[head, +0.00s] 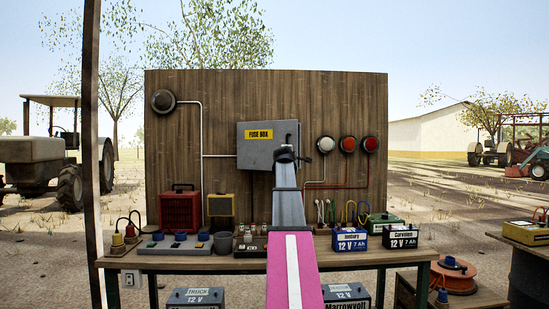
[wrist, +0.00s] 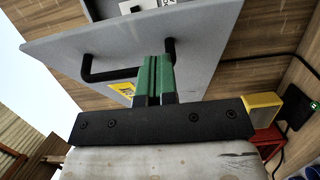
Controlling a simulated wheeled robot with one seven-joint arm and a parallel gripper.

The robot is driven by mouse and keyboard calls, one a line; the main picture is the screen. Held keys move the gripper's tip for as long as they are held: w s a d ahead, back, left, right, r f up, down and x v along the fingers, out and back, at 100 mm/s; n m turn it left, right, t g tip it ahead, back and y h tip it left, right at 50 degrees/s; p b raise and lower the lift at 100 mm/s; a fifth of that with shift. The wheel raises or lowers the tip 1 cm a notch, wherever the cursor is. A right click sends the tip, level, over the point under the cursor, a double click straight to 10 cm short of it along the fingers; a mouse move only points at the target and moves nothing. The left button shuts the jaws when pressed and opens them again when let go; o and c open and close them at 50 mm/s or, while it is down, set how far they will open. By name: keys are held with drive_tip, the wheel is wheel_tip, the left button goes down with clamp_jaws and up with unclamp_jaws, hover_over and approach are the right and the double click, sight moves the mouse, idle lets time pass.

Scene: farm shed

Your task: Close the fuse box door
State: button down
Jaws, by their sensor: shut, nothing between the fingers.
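The fuse box (head: 262,153) is a grey box with a yellow label, fixed to the upright wooden board. In the wrist view its door (wrist: 205,55) is a large grey panel with a black bar handle (wrist: 105,76) and the yellow label (wrist: 124,88). The door looks ajar, with a grey part of the box showing past its edge; the exact angle is hard to tell. My gripper (wrist: 154,60) has its green fingers shut and empty, in front of the door beside the handle. Whether they touch it is unclear. In the head view my arm hides the lower right of the box.
Three round lamps (head: 348,144) and conduits are right of the fuse box. A post (head: 91,150) stands left.

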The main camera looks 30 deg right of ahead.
drive_tip(key=shift+s+d+x, duration=0.4)
drive_tip(key=shift+d+x, duration=0.1)
drive_tip(key=shift+x, duration=2.45)
drive_tip(key=shift+s+d+x, duration=0.4)
drive_tip(key=shift+d+x, duration=0.1)
drive_tip(key=shift+x, duration=2.5)
drive_tip(key=shift+s+d+x, duration=0.4)
drive_tip(key=shift+d+x, duration=0.1)
drive_tip(key=shift+x, duration=2.45)
